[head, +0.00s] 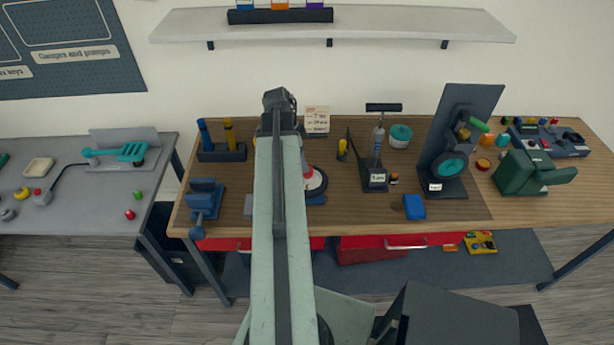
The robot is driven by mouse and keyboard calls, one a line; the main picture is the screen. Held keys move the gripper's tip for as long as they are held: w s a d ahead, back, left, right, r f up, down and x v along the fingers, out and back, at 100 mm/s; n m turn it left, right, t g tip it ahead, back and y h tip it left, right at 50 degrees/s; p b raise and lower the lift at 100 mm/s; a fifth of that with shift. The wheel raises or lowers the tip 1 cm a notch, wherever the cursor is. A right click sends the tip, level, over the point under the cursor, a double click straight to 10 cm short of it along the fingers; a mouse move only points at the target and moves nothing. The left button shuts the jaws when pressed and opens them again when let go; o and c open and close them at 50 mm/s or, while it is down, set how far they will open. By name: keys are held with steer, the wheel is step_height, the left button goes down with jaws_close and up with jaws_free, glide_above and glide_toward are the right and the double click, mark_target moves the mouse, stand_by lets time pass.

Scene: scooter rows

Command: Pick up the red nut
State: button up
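A small red piece (129,214), too small to tell for sure as a nut, lies on the grey left bench near its front right edge. A small green piece (137,195) lies just behind it. Other small red pieces show on the grey tray (577,150) at the far right of the wooden bench. My arm reaches up the middle of the picture over the wooden bench, and its dark end (279,100) is well to the right of the red piece on the left bench. I cannot make out fingers or anything held.
The wooden bench (460,207) carries a blue vise (206,197), a pump (376,160), a dark stand with a teal wheel (450,167), and a green machine (520,172). A shelf (400,22) hangs above.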

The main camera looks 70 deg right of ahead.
steer(key=shift+f, duration=0.1)
steer(key=b+x, duration=0.5)
steer(key=shift+s+f, duration=0.15)
steer(key=shift+s, duration=0.05)
steer(key=shift+r, duration=0.2)
jaws_close()
steer(key=shift+p, duration=0.3)
step_height(320, 180, up, 10)
steer(key=p, duration=1)
